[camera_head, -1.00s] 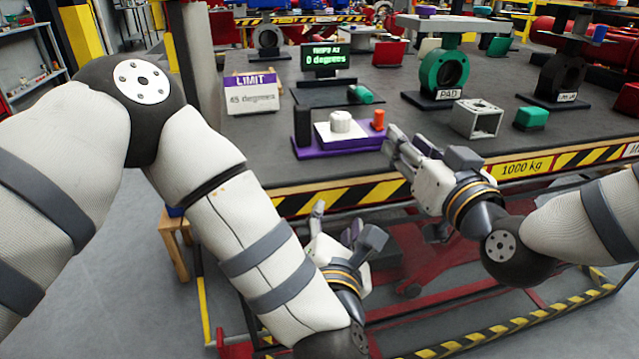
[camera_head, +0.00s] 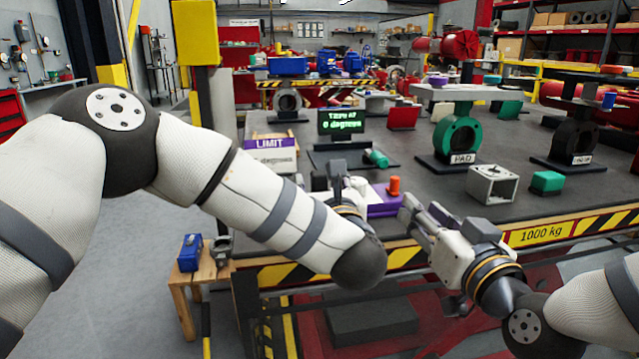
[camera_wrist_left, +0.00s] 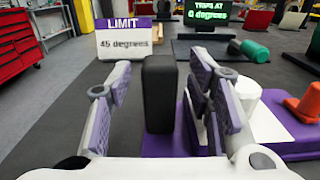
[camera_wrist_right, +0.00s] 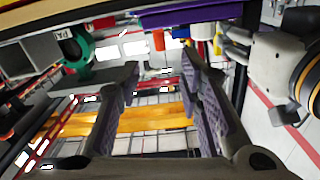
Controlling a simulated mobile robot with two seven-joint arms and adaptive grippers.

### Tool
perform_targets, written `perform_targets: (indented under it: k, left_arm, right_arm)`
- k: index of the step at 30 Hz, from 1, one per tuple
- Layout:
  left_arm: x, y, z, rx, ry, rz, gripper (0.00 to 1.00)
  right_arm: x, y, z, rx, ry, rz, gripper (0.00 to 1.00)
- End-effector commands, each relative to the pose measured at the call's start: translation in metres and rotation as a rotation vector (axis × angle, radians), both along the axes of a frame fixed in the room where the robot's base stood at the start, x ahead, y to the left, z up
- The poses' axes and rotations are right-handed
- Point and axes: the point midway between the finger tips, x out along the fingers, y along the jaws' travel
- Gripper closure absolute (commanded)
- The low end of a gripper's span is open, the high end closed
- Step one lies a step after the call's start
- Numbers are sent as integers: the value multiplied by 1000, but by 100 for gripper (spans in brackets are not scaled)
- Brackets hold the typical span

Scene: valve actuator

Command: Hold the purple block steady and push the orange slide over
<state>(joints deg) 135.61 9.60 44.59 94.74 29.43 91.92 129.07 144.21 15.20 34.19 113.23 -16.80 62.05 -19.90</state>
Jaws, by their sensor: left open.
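The purple block (camera_head: 384,206) lies near the table's front edge, partly hidden by my left arm in the head view. In the left wrist view its purple base (camera_wrist_left: 160,146) carries a black upright post (camera_wrist_left: 159,92), a white round knob (camera_wrist_left: 247,92) and the orange slide (camera_wrist_left: 304,104). The orange slide also shows in the head view (camera_head: 394,187). My left gripper (camera_wrist_left: 155,85) is open, with the post between its fingers in view; contact cannot be told. My right gripper (camera_head: 410,212) is open and empty, right of the block at the table's front edge.
A LIMIT sign (camera_head: 270,152) and a green-text display (camera_head: 341,122) stand behind the block. A grey hollow box (camera_head: 492,184) and a green block (camera_head: 546,182) lie to the right. A striped table edge (camera_head: 290,272) runs along the front.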

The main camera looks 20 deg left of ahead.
Motion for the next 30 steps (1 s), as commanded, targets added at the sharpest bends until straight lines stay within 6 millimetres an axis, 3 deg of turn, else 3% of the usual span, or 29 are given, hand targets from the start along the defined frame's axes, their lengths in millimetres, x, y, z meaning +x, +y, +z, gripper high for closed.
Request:
perform_targets:
  k: [8,14,18,20,22,30]
  left_arm:
    - [3,1,0,1,0,0,53]
    - [2,1,0,1,0,0,96]
    - [2,1,0,1,0,0,100]
    - [2,1,0,1,0,0,100]
    - [2,1,0,0,1,0,100]
    - [2,1,-1,0,1,0,100]
  right_arm:
    - [0,0,0,0,0,0,67]
    - [0,0,0,0,0,0,67]
    - [0,0,0,0,0,0,69]
    - [0,-1,0,11,6,-1,83]
    - [0,-6,0,78,40,-3,98]
    - [-8,-50,-3,790,411,-5,100]
